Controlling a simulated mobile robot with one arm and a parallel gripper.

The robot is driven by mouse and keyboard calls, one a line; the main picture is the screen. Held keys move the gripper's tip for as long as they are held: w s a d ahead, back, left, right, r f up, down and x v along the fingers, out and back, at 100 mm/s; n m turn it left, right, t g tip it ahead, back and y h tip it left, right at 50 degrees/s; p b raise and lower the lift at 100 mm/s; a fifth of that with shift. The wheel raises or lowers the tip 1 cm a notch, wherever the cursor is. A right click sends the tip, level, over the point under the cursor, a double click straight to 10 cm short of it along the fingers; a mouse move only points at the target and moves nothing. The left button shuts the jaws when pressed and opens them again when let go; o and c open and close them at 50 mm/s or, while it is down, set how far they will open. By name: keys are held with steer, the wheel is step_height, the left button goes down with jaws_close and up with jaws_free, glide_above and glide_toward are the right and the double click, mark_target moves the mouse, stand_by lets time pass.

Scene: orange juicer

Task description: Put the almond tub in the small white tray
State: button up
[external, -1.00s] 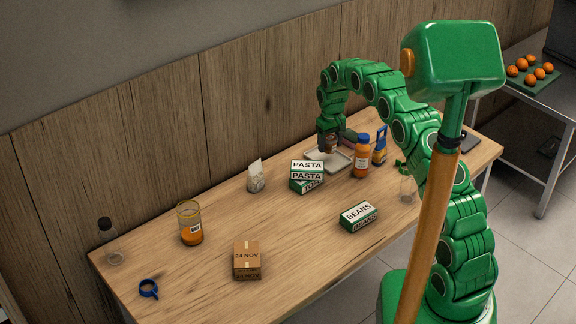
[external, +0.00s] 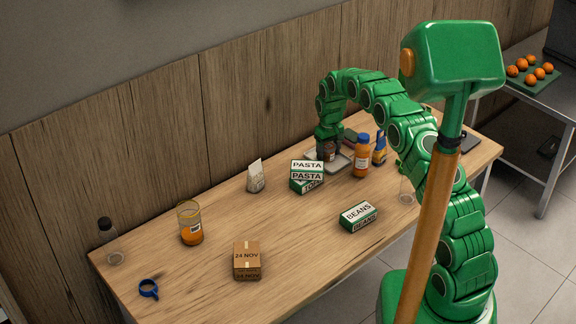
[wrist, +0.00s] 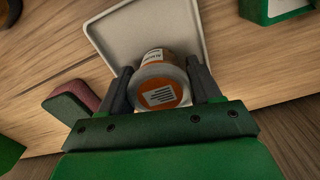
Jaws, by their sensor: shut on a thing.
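The almond tub (wrist: 162,88), with an orange-brown end and a white printed label, is between the two dark fingers of my gripper (wrist: 161,78). My gripper is shut on it. The small white tray (wrist: 112,22) lies around and beyond the tub in the wrist view. In the external view the tub (external: 329,154) shows dark below my gripper (external: 327,147), low over the tray (external: 344,163). I cannot tell whether the tub touches the tray floor.
Stacked pasta boxes (external: 307,176) stand just left of the tray. An orange bottle (external: 361,158) with a blue cap and a yellow-and-blue item (external: 380,150) stand to its right. A green and maroon block (wrist: 72,107) lies beside the tray.

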mark_target(329, 145)
steer(key=o, duration=0.8)
step_height(329, 145, up, 12)
steer(key=shift+f, duration=0.25)
steer(key=shift+r, duration=0.4)
